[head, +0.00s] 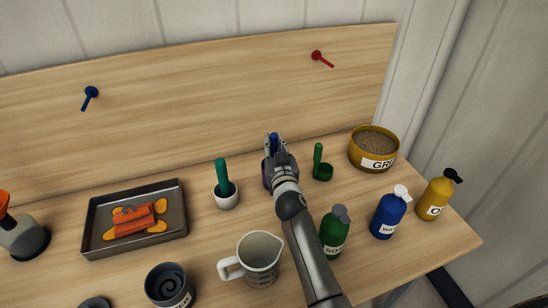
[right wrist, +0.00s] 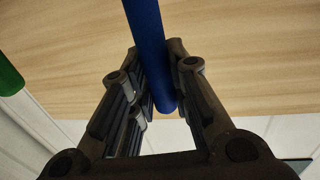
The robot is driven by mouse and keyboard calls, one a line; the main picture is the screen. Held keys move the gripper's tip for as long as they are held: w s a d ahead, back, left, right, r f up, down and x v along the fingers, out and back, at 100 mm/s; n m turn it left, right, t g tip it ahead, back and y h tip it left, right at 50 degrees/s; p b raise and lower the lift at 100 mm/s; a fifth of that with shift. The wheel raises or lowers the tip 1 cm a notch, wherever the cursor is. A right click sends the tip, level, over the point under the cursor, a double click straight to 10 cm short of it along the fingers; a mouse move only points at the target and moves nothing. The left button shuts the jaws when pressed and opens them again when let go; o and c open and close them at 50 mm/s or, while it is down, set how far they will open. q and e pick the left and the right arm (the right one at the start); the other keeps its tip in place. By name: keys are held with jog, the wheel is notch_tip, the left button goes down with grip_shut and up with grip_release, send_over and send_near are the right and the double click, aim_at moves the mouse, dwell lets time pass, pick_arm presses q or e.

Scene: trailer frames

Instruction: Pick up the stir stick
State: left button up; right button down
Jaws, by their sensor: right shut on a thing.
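The stir stick, a blue rod, (right wrist: 148,45) stands between the two finger pads in the right wrist view. In the head view only a small blue part (head: 273,137) shows at the fingertips. My right gripper (head: 275,148) is shut on it, over the back middle of the table. It also shows in the right wrist view (right wrist: 160,85). A purple container (head: 266,174) is mostly hidden behind the gripper; I cannot tell whether the stick is still inside it. My left gripper is not in view.
A white cup with a green handle (head: 227,196) stands left of the gripper, a green holder (head: 323,172) right. A measuring jug (head: 258,262) and green bottle (head: 333,235) flank my forearm. Blue (head: 387,218) and yellow (head: 434,200) bottles, a bowl (head: 374,136) and a metal tray (head: 92,215) stand farther out.

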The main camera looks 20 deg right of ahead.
jog(key=shift+s+f, duration=0.1)
jog(key=shift+f, duration=0.05)
notch_tip(320, 180, up, 10)
jog(key=shift+p, duration=0.3)
jog(key=shift+f, duration=0.1)
dwell(0.9)
